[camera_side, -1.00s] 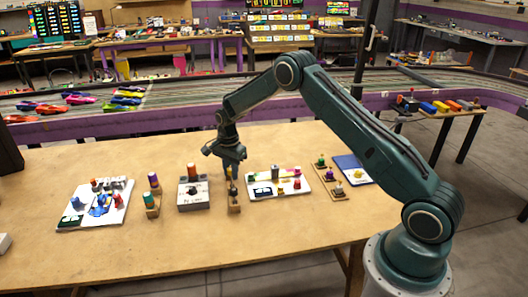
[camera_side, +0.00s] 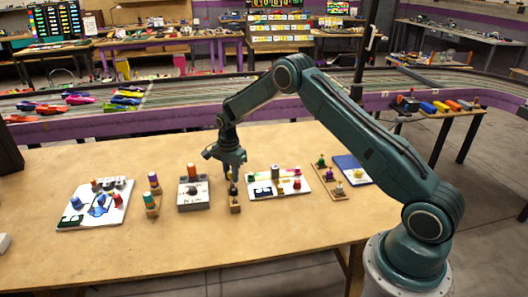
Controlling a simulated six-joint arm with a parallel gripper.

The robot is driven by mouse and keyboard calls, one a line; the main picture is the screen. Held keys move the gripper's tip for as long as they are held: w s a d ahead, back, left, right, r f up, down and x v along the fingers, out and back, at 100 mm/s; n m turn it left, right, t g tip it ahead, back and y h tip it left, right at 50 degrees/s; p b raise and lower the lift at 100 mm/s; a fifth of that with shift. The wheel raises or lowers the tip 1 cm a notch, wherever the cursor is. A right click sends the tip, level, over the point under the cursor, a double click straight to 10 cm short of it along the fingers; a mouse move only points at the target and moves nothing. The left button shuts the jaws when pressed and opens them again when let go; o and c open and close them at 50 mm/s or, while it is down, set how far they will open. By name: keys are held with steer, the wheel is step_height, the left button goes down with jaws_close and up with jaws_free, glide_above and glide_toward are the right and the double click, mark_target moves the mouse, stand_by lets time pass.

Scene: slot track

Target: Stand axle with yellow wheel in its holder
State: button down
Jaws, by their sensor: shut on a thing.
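My gripper (camera_side: 231,174) points down over the middle of the table, right of the grey box. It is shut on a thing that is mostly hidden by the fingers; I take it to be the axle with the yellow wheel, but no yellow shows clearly. A small dark part (camera_side: 233,189) shows below the fingers, just above or at the wooden block (camera_side: 235,208). I cannot tell whether that dark part is held or stands in the block. Which wooden block is the axle's holder is not clear at this size.
Left of my gripper are a grey box (camera_side: 194,203) with an orange top piece, a wooden stand with coloured pieces (camera_side: 151,211) and a white board (camera_side: 72,220). Right are another white board (camera_side: 262,193) and a wooden rack (camera_side: 337,192). The table's front is clear.

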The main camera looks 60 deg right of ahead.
stand_by(0.3)
steer(key=c, duration=1.2)
jaws_free()
steer(key=shift+o, duration=0.2)
step_height(320, 180, up, 14)
steer(key=shift+f, duration=0.15)
